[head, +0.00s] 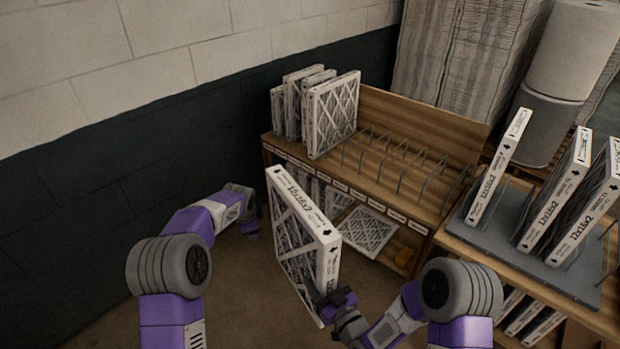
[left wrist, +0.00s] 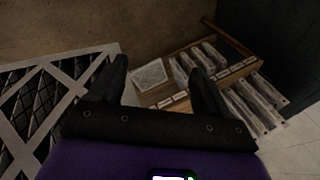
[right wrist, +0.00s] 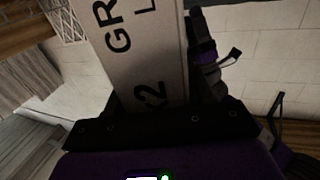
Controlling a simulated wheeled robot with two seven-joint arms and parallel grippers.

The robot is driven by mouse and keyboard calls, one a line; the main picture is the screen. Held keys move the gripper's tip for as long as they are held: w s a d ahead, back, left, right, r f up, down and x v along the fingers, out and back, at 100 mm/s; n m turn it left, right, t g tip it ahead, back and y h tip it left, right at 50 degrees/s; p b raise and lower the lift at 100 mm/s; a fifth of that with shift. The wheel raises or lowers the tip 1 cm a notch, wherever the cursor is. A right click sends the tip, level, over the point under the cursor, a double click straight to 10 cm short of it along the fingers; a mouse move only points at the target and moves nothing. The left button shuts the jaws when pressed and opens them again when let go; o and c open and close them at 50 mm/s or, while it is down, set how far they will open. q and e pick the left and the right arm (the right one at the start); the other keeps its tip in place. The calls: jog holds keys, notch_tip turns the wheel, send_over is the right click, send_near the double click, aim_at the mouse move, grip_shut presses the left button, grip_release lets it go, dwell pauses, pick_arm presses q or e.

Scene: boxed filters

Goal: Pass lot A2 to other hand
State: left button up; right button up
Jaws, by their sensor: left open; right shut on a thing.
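A boxed filter (head: 297,236) with a white printed frame and grey pleated mesh is held up in front of the shelf, upright and slightly tilted. My right gripper (head: 331,300) is shut on its lower right edge. In the right wrist view the filter's printed edge (right wrist: 145,50) runs between the fingers. I cannot read a lot mark A2 on it. My left gripper (head: 250,228) is beyond the filter's left side, partly visible. In the left wrist view its fingers (left wrist: 160,85) are open with nothing between them, and the filter's mesh face (left wrist: 50,100) is beside the left finger.
A wooden shelf (head: 375,187) with wire dividers holds several filters (head: 333,113) at its left end; its right slots are empty. A grey rack (head: 530,249) at right holds 3 filters. A dark wall (head: 80,190) stands at left. Large rolls (head: 570,50) stand behind.

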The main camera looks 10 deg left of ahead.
pick_arm(q)
jog(key=w+d+r+m+y, duration=0.1)
jog(key=d+r+m, duration=0.15)
jog(key=r, duration=0.75)
jog(key=d+r+m+y, duration=0.1)
jog(key=r+m, duration=0.3)
jog(key=r, duration=0.6)
jog(key=s+d+r+m, duration=0.2)
jog(key=s+d+m, duration=0.1)
jog(key=d, duration=0.2)
jog(key=s+d+r+m+g, duration=0.1)
jog(key=s+d+r+m, duration=0.2)
jog(key=s+d, duration=0.1)
jog(key=s+d+r+m+g+h, duration=0.1)
jog(key=s+d+r+m, duration=0.1)
jog(key=d, duration=0.4)
jog(key=shift+s+d+r+m, duration=0.25)
jog(key=shift+s+r+m, duration=0.1)
jog(key=shift+s+m, duration=0.3)
jog(key=shift+s+d, duration=0.2)
jog(key=shift+s, duration=0.1)
jog(key=shift+f+m, duration=0.15)
jog(key=shift+m, duration=0.15)
jog(key=x, duration=1.1)
jog(key=shift+f, duration=0.25)
jog(key=shift+c, duration=0.3)
